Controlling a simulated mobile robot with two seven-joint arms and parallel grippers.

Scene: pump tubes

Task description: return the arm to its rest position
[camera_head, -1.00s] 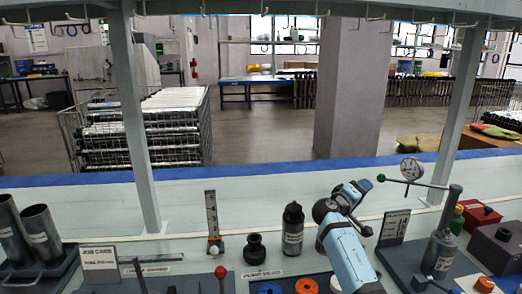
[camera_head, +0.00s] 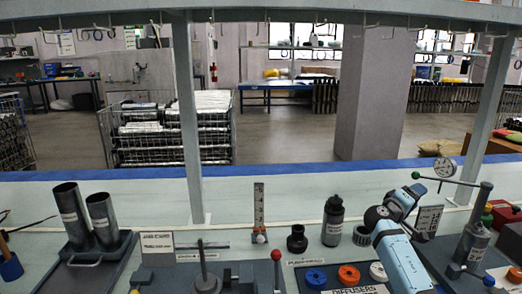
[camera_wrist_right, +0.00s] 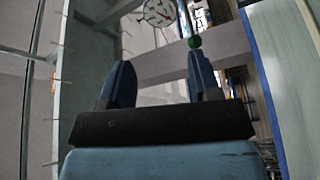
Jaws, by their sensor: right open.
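My right arm (camera_head: 403,262) is light blue and rises from the lower right of the head view. Its right gripper (camera_head: 418,190) is at the upper end, in front of the gauge stand and small in this view. In the right wrist view the two dark blue fingers (camera_wrist_right: 160,82) are spread apart with nothing between them. The gauge dial (camera_wrist_right: 160,12) and a green ball (camera_wrist_right: 194,42) show beyond the fingertips. My left gripper is not in view.
A gauge stand (camera_head: 477,235) with a green-tipped lever is right of my arm. A black bottle (camera_head: 333,222), dark ring (camera_head: 297,239) and diffusers (camera_head: 348,275) are left of it. Two metal tubes (camera_head: 70,215) stand in a holder at left. Rack posts (camera_head: 187,110) rise behind.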

